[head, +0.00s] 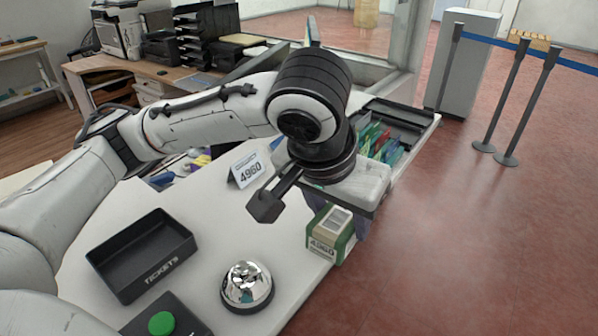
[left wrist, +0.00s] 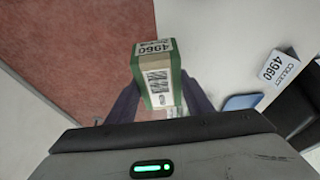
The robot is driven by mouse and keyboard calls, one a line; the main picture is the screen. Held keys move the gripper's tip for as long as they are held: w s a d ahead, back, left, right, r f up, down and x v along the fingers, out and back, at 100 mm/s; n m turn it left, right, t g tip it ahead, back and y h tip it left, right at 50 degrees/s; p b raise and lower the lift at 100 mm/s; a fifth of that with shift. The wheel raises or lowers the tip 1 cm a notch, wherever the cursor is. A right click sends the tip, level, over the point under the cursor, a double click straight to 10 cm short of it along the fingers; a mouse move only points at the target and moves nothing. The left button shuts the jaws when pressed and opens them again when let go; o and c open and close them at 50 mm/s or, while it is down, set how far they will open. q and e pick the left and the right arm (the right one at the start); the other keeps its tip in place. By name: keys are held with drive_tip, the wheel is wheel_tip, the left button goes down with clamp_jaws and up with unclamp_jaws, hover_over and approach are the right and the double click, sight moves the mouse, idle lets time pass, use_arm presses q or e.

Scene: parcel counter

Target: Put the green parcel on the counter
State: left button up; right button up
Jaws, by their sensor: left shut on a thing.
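The green parcel (head: 343,243) is a small green box with a tan band and a white label reading 4960. It also shows in the left wrist view (left wrist: 158,88), label side toward the camera. My left gripper (head: 338,213) is shut on it, with a dark purple finger on either side of the parcel. The parcel is at the right edge of the white counter (head: 205,225), with red floor beside it. I cannot tell whether its underside touches the counter. My right gripper is not in view.
A 4960 card (head: 248,170) stands on the counter left of my gripper. A silver bell (head: 246,284), a black tickets tray (head: 143,256) and a green button (head: 162,323) are nearer. A black tray (head: 400,122) with colourful items lies beyond. Bare counter lies between card and bell.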

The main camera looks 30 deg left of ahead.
use_arm(q)
wheel_tip(320, 180, up, 5)
hover_over(290, 223)
drive_tip(key=s, duration=0.2)
wheel_tip(290, 223, down, 10)
drive_tip(key=shift+r+b, duration=0.15)
drive_tip(key=shift+b, duration=0.8)
drive_tip(key=shift+f, duration=0.2)
drive_tip(key=shift+f, duration=0.15)
drive_tip(key=o, duration=1.2)
